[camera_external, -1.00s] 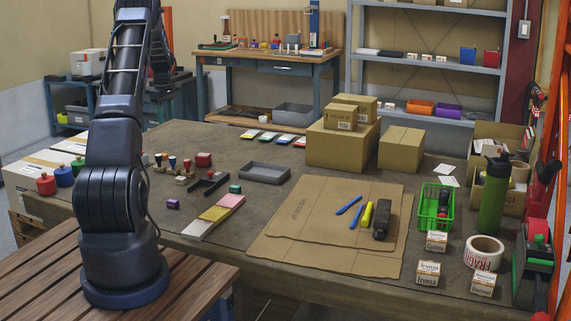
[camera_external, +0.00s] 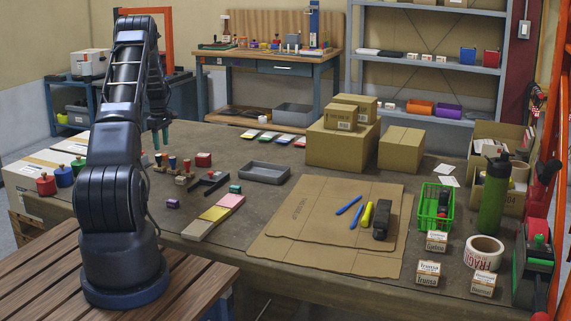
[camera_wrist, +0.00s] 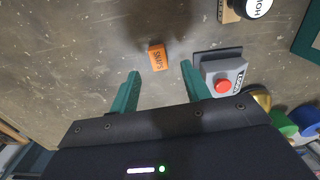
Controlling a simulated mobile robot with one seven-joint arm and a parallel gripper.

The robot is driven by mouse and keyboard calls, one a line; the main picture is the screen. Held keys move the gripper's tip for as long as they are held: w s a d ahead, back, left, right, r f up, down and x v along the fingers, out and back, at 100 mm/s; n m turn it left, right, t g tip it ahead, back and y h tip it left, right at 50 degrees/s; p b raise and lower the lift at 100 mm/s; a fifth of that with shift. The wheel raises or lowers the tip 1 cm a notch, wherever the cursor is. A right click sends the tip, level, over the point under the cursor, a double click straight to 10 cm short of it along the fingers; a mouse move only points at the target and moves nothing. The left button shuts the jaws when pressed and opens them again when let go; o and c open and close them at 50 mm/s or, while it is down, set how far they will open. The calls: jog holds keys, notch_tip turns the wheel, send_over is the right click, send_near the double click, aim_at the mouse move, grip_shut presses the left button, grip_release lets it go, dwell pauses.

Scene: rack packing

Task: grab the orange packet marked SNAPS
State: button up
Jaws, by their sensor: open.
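The orange packet marked SNAPS (camera_wrist: 157,58) lies on the grey-brown tabletop in the wrist view. It is just beyond my fingertips, roughly midway between them across the picture. My gripper (camera_wrist: 160,69) is open, its two green fingers apart with nothing between them. In the external view my gripper (camera_external: 157,138) points down over the far left part of the table. I cannot make out the packet in the external view; my arm covers part of that area.
A grey block with a red button (camera_wrist: 222,86) stands close by my right finger in the wrist view. A stamp with a white top (camera_wrist: 257,8) is at the upper right. Green and blue round items are at the lower right. Bare table lies left of the packet.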

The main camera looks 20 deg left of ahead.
jog(key=shift+w+f, duration=0.1)
jog(key=shift+f, duration=2.25)
grip_shut()
jog(key=shift+r, duration=0.15)
